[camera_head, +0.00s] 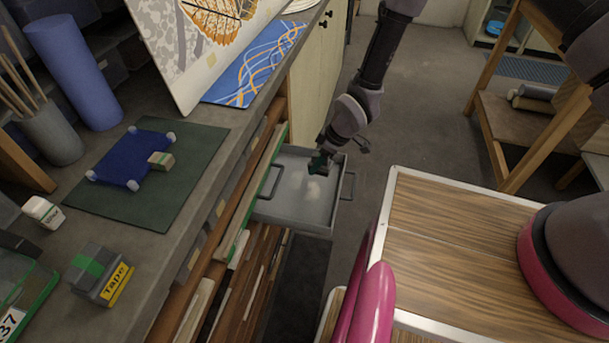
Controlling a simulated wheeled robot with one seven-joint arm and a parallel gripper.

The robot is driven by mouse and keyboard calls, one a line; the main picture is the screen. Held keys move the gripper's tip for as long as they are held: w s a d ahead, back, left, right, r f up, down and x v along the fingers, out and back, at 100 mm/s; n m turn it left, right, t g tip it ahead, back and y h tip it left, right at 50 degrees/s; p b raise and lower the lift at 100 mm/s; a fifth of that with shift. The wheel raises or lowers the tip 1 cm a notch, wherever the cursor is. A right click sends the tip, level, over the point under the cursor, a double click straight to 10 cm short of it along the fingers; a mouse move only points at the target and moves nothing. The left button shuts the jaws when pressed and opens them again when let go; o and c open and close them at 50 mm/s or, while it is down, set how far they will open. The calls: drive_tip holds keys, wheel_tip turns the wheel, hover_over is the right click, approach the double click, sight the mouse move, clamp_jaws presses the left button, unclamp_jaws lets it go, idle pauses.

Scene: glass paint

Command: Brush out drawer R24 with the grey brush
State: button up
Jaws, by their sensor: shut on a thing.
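A grey metal drawer (290,207) stands pulled out from under the workbench, with a handle on its right front. I cannot read a label R24 on it. A pale patch or loose bits lie on its floor (313,192). My gripper (322,164) reaches down over the drawer's far part and is shut on a small dark, greenish thing (321,178), apparently the brush. Its bristles cannot be made out, and I cannot tell whether it touches the drawer floor.
A wood-topped surface (450,240) is close on the right. Open floor lies beyond the drawer.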

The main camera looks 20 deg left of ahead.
drive_tip(key=s+a+f+n, duration=0.1)
drive_tip(key=s+a+f, duration=0.1)
drive_tip(key=s, duration=0.3)
hover_over(300, 198)
drive_tip(key=d, duration=0.1)
drive_tip(key=shift+d+f, duration=0.2)
drive_tip(key=shift+f, duration=2.75)
drive_tip(key=shift+f+g, duration=0.3)
drive_tip(key=shift+f, duration=0.7)
drive_tip(key=shift+w, duration=0.15)
